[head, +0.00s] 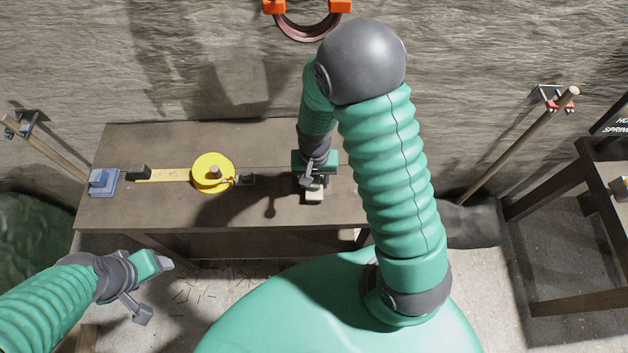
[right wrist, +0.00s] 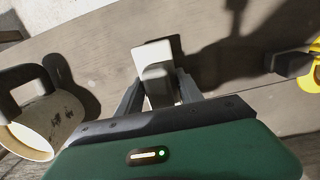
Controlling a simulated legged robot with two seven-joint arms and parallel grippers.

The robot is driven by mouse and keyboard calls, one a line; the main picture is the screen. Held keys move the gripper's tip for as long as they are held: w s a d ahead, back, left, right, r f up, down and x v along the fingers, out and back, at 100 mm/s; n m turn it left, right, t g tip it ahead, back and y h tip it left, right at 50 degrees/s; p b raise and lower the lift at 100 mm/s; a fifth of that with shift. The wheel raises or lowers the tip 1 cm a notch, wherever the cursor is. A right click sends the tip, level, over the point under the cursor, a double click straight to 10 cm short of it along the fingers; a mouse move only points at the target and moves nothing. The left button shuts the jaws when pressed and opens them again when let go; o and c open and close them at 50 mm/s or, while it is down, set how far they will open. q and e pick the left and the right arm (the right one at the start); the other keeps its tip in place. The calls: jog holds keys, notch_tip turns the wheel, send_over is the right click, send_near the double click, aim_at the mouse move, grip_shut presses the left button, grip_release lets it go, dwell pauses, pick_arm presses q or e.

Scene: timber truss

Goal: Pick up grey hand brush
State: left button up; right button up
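A hand brush, a pale block with a dark grey part on top, lies on the wooden table; the right wrist view shows it (right wrist: 158,70) between my finger tips. In the head view its pale end (head: 314,196) shows just in front of my right gripper (head: 313,182). My right gripper, also in the right wrist view (right wrist: 158,95), points down with one finger on each side of the brush. Narrow gaps seem to remain, so it looks open. My left gripper (head: 153,288) is open and empty in front of the table, at the lower left.
On the table (head: 285,212) lie a yellow reel (head: 213,173), a yellow strip (head: 165,175) with a dark block (head: 139,172), and a blue-grey block (head: 103,182). A cream cylinder with a dark handle (right wrist: 38,110) stands beside my right gripper. Another table (head: 600,210) is at the right.

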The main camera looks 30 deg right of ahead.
jog(key=shift+s+d, duration=0.1)
jog(key=shift+d, duration=0.25)
jog(key=c, duration=0.5)
jog(key=shift+d, duration=0.1)
grip_shut()
jog(key=shift+a+r, duration=0.1)
jog(key=shift+a, duration=0.1)
notch_tip(320, 180, up, 10)
jog(key=shift+f+p, duration=0.1)
jog(key=shift+p, duration=0.5)
jog(key=o, duration=0.6)
grip_release()
jog(key=c, duration=0.6)
